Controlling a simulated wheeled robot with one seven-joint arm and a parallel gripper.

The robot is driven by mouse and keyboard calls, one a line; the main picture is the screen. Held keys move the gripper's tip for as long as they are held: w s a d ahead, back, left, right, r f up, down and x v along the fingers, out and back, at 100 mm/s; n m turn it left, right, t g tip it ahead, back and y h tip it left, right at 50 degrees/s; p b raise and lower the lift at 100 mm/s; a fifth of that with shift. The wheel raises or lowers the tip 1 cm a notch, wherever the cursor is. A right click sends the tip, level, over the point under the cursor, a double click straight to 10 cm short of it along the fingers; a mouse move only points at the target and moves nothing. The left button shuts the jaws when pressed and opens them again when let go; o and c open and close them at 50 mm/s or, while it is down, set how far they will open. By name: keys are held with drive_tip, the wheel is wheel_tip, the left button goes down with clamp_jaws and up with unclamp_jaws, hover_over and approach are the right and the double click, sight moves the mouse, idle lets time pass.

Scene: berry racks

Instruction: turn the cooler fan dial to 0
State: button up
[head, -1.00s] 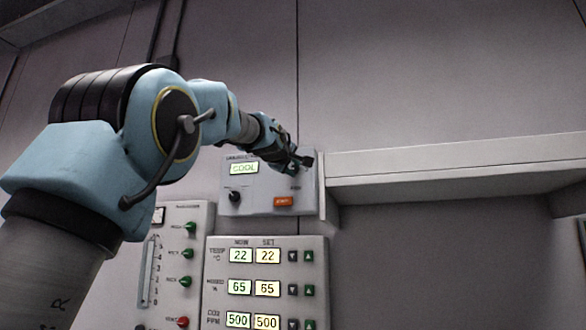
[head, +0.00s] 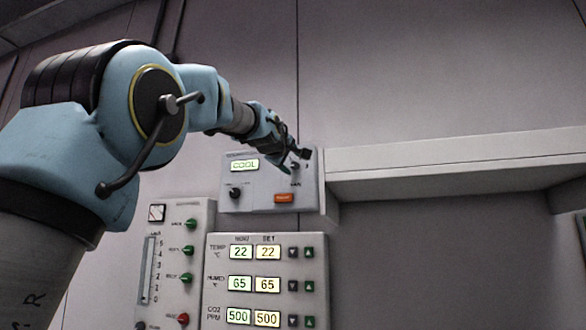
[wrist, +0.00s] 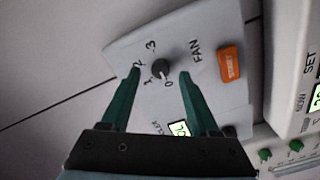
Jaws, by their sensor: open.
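The cooler fan dial (wrist: 161,68) is a small dark round knob on a pale panel (wrist: 205,35), with the word FAN and the numbers 0 to 3 around it. A pale mark shows on the knob, but I cannot tell surely which number it points to. In the wrist view my gripper (wrist: 160,73) is open, its green fingertips on either side of the dial, with gaps to both sides. In the head view my gripper (head: 298,158) is at the upper right of the cooler panel (head: 262,199) and largely hides the dial.
The cooler panel has a COOL display (head: 244,165), a second dark knob (head: 235,193) and an orange button (head: 283,198). Below are a climate panel (head: 262,262) and a panel with green knobs (head: 187,250). A pale shelf (head: 450,160) juts out just right of the cooler panel.

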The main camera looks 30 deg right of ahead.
drive_tip(key=b+v, duration=0.4)
drive_tip(key=v, duration=0.4)
drive_tip(key=shift+s, duration=0.15)
drive_tip(key=shift+a+f, duration=0.15)
drive_tip(key=shift+a, duration=0.05)
drive_tip(key=w+a+f+m+g+y, duration=0.1)
drive_tip(key=w+a+f+y, duration=0.2)
drive_tip(key=f, duration=0.7)
drive_tip(key=w+a+f+y, duration=0.25)
drive_tip(key=w+f, duration=0.25)
drive_tip(key=f, duration=0.5)
drive_tip(key=w+a+f+m+g+y, duration=0.1)
drive_tip(key=a+f+g+y, duration=0.1)
drive_tip(key=a+f, duration=0.6)
drive_tip(key=a+f+g+y, duration=0.15)
drive_tip(key=a+f, duration=0.25)
drive_tip(key=f, duration=0.9)
drive_tip(key=s+a+f+m+g+y, duration=0.1)
drive_tip(key=s+a+f, duration=0.2)
drive_tip(key=a+f, duration=0.3)
drive_tip(key=s+a+f+g+y, duration=0.1)
drive_tip(key=s+a+f+g, duration=0.2)
drive_tip(key=f, duration=0.5)
drive_tip(key=s+a+f+m+g+y, duration=0.1)
drive_tip(key=s+a+f+g, duration=0.2)
drive_tip(key=s+a+f, duration=0.8)
drive_tip(key=s+f, duration=0.1)
drive_tip(key=s, duration=0.3)
drive_tip(key=shift+f+m, duration=0.15)
drive_tip(key=shift+m, duration=0.25)
